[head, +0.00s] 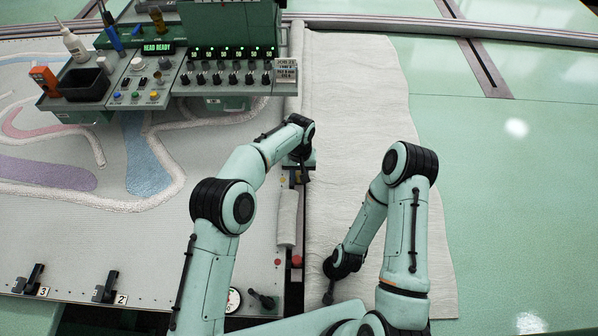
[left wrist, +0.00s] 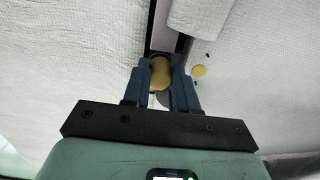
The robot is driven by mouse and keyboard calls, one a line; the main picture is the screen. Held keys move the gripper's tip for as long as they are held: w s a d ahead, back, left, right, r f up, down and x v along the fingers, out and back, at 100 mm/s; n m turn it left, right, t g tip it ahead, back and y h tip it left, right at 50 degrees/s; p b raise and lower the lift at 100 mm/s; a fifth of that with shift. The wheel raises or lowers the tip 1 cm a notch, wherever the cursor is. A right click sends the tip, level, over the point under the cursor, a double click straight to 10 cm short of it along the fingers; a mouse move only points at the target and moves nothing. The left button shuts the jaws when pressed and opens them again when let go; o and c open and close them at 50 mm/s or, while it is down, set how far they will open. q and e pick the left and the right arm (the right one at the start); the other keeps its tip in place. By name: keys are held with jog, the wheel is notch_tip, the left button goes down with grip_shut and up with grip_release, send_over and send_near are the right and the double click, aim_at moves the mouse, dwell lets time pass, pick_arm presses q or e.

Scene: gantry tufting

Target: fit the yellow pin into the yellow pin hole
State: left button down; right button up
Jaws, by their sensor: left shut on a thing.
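The yellow pin (left wrist: 160,72) shows in the left wrist view as a rounded yellow knob between the blue fingers of my left gripper (left wrist: 161,64). The gripper is shut on it. The pin's lower end is hidden. A flat round yellow mark (left wrist: 199,71) lies on the pale surface just right of the fingers. An open yellow pin hole cannot be made out in either view. In the head view my left wrist is over the dark slot beside the pale cloth, and the pin is hidden there. My right gripper (head: 328,297) hangs low over the cloth, too small to read.
A control console (head: 222,75) stands at the back left with a bottle and a dark bin. A pale roll (head: 288,217) lies beside the slot. A red knob (head: 296,261) and a gauge (head: 233,300) are nearer. The green table (head: 500,180) at right is clear.

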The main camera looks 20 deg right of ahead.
pick_arm(q)
jog(key=shift+f, duration=0.2)
jog(key=c, duration=0.8)
grip_release()
notch_tip(320, 180, up, 13)
jog(key=shift+r, duration=0.2)
